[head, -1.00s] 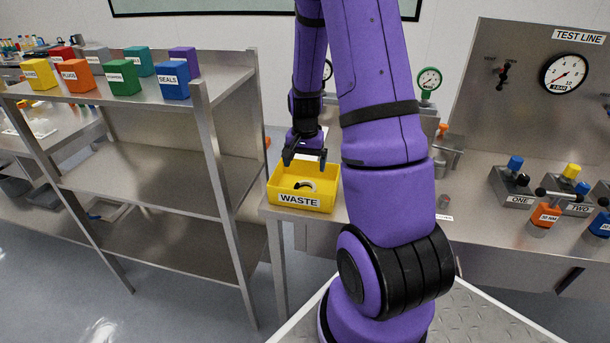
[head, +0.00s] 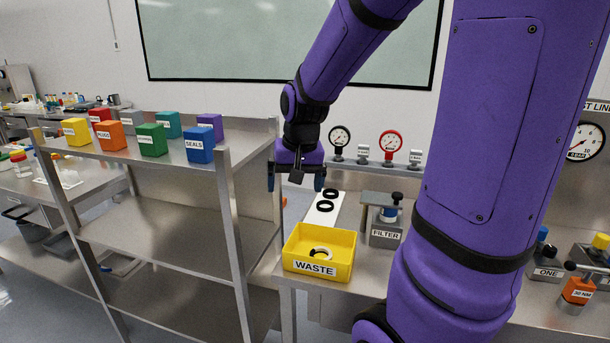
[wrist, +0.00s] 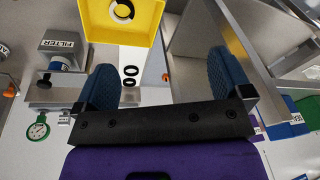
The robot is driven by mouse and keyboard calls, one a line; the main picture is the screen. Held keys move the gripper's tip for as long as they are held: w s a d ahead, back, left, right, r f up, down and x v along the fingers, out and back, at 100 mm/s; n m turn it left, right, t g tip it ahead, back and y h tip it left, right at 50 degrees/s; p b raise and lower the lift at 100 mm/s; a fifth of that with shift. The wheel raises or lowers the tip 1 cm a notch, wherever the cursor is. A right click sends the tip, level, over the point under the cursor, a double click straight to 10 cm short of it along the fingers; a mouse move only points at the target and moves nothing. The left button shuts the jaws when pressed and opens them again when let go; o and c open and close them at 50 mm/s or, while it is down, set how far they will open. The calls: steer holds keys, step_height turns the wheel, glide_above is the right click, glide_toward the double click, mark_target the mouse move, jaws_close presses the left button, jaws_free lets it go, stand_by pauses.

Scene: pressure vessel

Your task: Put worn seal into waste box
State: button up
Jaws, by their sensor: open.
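The yellow waste box (head: 291,256), labelled WASTE, stands at the near left end of the bench. A pale ring with dark parts (head: 321,252) lies inside it; it looks like the worn seal. The box (wrist: 92,20) and the ring (wrist: 122,10) also show at the top of the wrist view. My gripper (head: 296,184) is open and empty, raised above and behind the box, near the shelf's right end. Its two blue finger pads show wide apart in the wrist view (wrist: 166,82), with nothing between them.
Two black rings (head: 325,207) lie on a white strip behind the box. A FILTER block (head: 386,236) stands to the box's right, with gauges (head: 390,142) behind. A steel shelf (head: 180,176) with several coloured boxes, including blue SEALS (head: 198,146), stands left.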

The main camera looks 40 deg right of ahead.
steer(key=s+a+r+n+t, duration=0.1)
steer(key=s+a+r+n, duration=0.2)
steer(key=s+a+r, duration=0.2)
steer(key=s+a+r+n+t, duration=0.1)
steer(key=s+a+r+n, duration=0.2)
steer(key=s, duration=0.7)
step_height(320, 180, up, 2)
steer(key=a, duration=0.3)
steer(key=shift+n+t, duration=0.3)
steer(key=shift+t, duration=0.1)
steer(key=shift+w+d, duration=0.1)
